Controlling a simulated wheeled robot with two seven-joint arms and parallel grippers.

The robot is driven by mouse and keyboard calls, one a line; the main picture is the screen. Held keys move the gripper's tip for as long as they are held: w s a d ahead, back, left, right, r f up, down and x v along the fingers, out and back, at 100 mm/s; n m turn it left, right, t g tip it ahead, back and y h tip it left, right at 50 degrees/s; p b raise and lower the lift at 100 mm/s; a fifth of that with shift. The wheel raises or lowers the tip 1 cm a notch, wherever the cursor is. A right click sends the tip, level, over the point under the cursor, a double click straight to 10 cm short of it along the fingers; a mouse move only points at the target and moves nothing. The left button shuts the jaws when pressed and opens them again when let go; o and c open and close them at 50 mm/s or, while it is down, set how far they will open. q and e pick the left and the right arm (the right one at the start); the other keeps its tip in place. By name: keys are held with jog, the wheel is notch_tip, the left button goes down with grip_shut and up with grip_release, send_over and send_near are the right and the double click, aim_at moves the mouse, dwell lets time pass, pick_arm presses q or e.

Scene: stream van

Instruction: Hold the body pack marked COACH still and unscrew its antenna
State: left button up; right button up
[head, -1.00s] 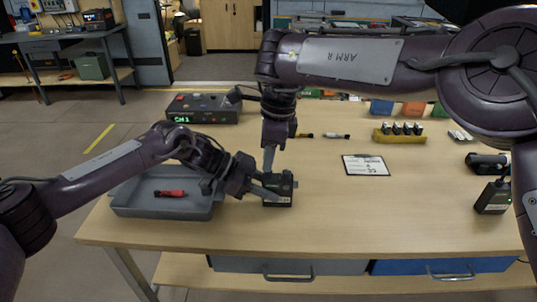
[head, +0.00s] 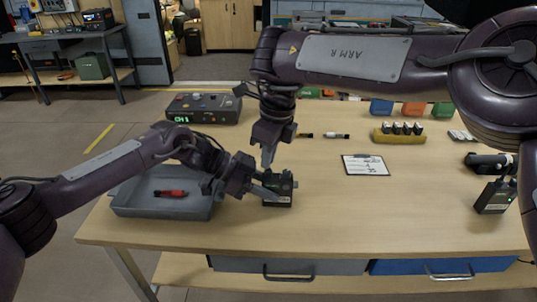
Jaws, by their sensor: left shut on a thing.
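A small dark body pack (head: 279,198) with a pale label on its front stands on the workbench near its front edge; I cannot read the label. My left gripper (head: 271,188) is shut on this body pack from its left side. My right gripper (head: 268,162) points down at the top left of the same pack. Whether its fingers are open or shut cannot be made out, and the antenna is not distinguishable there. A second dark body pack (head: 491,198) with a green light stands at the right end of the bench.
A grey tray (head: 135,210) with a red-handled tool (head: 171,193) is at the left. Behind it is a control box (head: 204,108) with a green display. The front middle is clear.

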grip_shut()
jog(key=n, duration=0.4)
jog(key=shift+g, duration=0.3)
jog(key=shift+n, duration=1.2)
jog(key=shift+r, duration=1.15)
jog(key=shift+r, duration=1.4)
pick_arm(q)
jog(key=o, duration=1.1)
